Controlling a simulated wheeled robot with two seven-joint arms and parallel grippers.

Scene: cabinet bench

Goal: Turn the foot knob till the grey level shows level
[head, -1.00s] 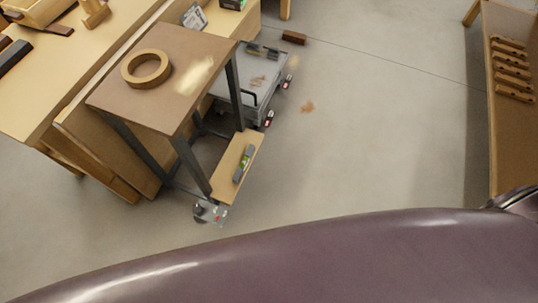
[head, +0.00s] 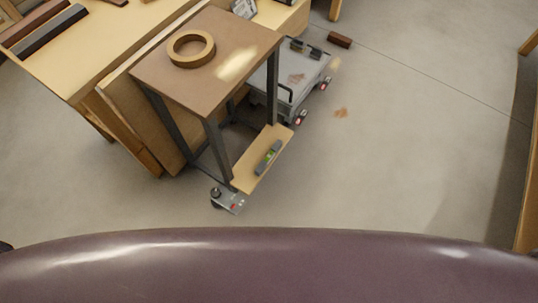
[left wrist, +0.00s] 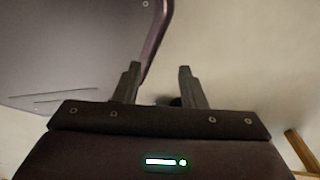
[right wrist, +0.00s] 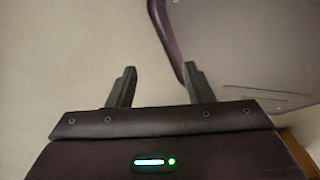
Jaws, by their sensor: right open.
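The grey level (head: 268,157) with a green vial lies on a light wooden ledge (head: 248,178) low on the small brown-topped table (head: 190,75). Its bubble is too small to read. The foot knob (head: 215,192) appears as a small dark knob on a grey foot plate (head: 232,203) on the floor by the near table leg. My left gripper (left wrist: 158,82) is open and empty in the left wrist view. My right gripper (right wrist: 160,82) is open and empty in the right wrist view. Neither gripper shows in the head view; both are away from the knob.
A wooden ring (head: 191,62) lies on the small table. A grey cart (head: 305,72) stands behind it, and a workbench (head: 75,50) is at left. A brown block (head: 340,40) lies on the floor. The floor (head: 400,150) to the right is mostly clear, with another bench edge at far right.

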